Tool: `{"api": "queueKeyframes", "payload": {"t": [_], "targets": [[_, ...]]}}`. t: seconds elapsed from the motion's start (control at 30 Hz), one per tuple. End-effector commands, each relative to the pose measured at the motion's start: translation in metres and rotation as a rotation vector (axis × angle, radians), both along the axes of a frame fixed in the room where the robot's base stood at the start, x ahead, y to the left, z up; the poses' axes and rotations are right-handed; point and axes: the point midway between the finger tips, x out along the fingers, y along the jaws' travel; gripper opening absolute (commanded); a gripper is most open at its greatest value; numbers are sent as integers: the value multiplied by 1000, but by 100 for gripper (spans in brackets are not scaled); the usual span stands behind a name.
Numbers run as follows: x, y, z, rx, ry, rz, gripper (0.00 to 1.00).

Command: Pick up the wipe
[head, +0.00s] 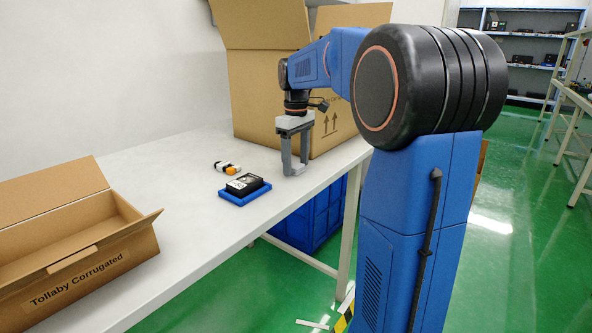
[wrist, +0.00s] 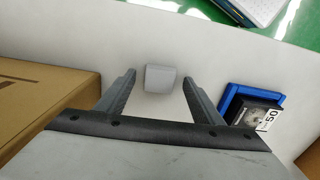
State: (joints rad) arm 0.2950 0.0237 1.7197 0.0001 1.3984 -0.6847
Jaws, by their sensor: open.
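A small pale grey block (wrist: 160,78), which looks like the wipe, lies on the white table. In the wrist view it sits between the tips of my gripper (wrist: 159,82), with a gap on either side. My gripper is open and points down, and nothing is held. In the head view my gripper (head: 294,168) is low over the table in front of the large box, and a pale grey piece (head: 298,169) shows by its fingertips, partly hidden by a finger.
A black device (head: 245,183) rests on a blue tray (head: 231,198), left of my gripper. A white and orange item (head: 228,168) lies behind it. A large cardboard box (head: 262,95) stands close behind. An open carton (head: 80,275) is at the left. The table's front edge is near.

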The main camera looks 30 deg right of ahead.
Motion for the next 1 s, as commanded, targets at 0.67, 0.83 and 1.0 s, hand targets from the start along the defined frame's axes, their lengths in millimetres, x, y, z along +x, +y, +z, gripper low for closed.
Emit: {"api": "queueKeyframes", "payload": {"t": [0.67, 0.83, 1.0], "targets": [[0, 0, 1, 0, -1, 0, 17], [1, 0, 15, -1, -3, 0, 17], [1, 0, 45, -2, -4, 0, 17]]}}
